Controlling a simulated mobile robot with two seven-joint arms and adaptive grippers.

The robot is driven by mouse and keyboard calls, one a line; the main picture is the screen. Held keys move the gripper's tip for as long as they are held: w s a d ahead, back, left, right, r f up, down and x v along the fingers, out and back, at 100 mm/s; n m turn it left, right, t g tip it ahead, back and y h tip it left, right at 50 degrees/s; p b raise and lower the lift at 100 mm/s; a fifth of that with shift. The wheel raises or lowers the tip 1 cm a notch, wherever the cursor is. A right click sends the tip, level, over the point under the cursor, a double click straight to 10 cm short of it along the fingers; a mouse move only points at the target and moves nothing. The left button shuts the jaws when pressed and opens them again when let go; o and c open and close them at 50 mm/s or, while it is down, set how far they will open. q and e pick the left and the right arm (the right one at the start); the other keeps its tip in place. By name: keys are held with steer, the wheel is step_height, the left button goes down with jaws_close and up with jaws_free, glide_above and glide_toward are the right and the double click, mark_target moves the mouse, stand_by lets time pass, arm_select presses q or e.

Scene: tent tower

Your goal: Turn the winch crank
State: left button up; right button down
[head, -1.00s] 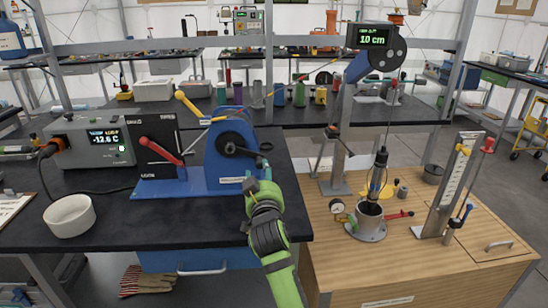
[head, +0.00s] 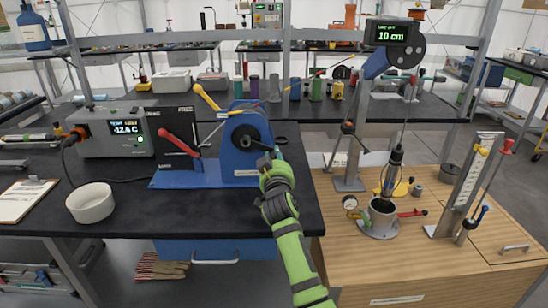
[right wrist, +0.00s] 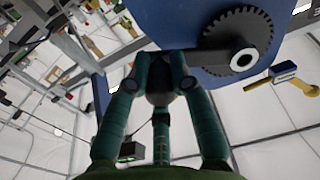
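The blue winch (head: 235,165) stands on the black bench. Its black crank (head: 256,144) points right and slightly down from the hub. My right gripper (head: 270,160) is at the crank's outer end, its green arm coming up from below. In the right wrist view, the teal fingers (right wrist: 160,75) close around a dark grip (right wrist: 160,88) at the end of the crank arm (right wrist: 205,60). The crank's round toothed hub (right wrist: 242,60) is beside them on the winch's blue side. The grip is partly hidden by the fingers. My left gripper is not in view.
A yellow-tipped lever (head: 207,97) and a red lever (head: 180,143) stand left of the winch. A display (head: 395,33) reads 10 cm above a probe hanging in a metal pot (head: 383,215). A white bowl (head: 90,203) and clipboard (head: 24,200) lie left.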

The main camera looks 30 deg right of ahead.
steer(key=f+m+b, duration=0.1)
steer(key=a+f+m+b, duration=0.1)
steer(key=m+b, duration=0.1)
steer(key=w+a+m+b, duration=0.1)
steer(key=b, duration=0.1)
steer(key=shift+f+m, duration=0.4)
steer(key=c, duration=1.1)
jaws_free()
steer(key=shift+d, duration=0.1)
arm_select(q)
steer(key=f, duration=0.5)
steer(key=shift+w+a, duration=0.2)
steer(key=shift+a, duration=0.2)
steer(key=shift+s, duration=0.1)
